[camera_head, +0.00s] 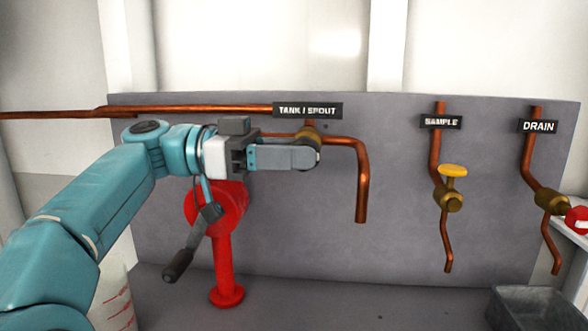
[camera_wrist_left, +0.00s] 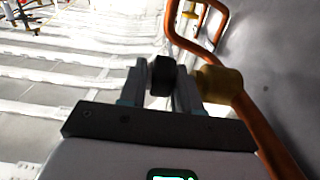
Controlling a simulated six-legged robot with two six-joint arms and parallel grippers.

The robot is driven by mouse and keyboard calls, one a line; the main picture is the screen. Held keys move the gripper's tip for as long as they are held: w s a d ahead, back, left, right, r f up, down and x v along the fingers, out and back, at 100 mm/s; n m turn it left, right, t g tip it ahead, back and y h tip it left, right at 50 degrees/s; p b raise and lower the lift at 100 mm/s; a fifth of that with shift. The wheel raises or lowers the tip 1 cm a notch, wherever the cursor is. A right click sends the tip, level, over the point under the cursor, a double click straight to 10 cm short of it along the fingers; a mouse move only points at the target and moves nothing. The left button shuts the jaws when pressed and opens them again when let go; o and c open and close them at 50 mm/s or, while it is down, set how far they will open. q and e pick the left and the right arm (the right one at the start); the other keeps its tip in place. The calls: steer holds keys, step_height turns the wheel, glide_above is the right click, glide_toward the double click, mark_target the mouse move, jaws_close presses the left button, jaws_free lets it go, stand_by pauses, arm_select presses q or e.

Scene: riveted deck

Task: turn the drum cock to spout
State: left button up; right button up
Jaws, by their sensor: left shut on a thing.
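The drum cock is a brass valve body (camera_head: 308,135) on the copper pipe under the TANK / SPOUT label (camera_head: 307,110). It also shows in the left wrist view (camera_wrist_left: 220,85). My left gripper (camera_head: 310,156) is in front of it, with its fingers pointing right. In the left wrist view, the gripper (camera_wrist_left: 160,85) is shut on a dark round handle (camera_wrist_left: 161,76) beside the brass body. The fingers hide most of the handle in the head view. The spout pipe (camera_head: 362,180) bends downward to the right. My right gripper is not in view.
A red hand pump (camera_head: 224,255) with a dark crank grip (camera_head: 177,266) stands below my left wrist. To the right are the SAMPLE valve with a yellow handle (camera_head: 453,171) and the DRAIN valve with a red handle (camera_head: 578,219). A grey tray (camera_head: 535,298) sits lower right.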

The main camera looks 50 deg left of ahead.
arm_select(q)
steer(key=shift+r, duration=0.15)
steer(key=o, duration=1)
steer(key=shift+c, duration=0.2)
steer(key=v, duration=0.7)
steer(key=shift+a+p, duration=0.15)
steer(key=shift+p, duration=0.2)
steer(key=shift+s, duration=0.15)
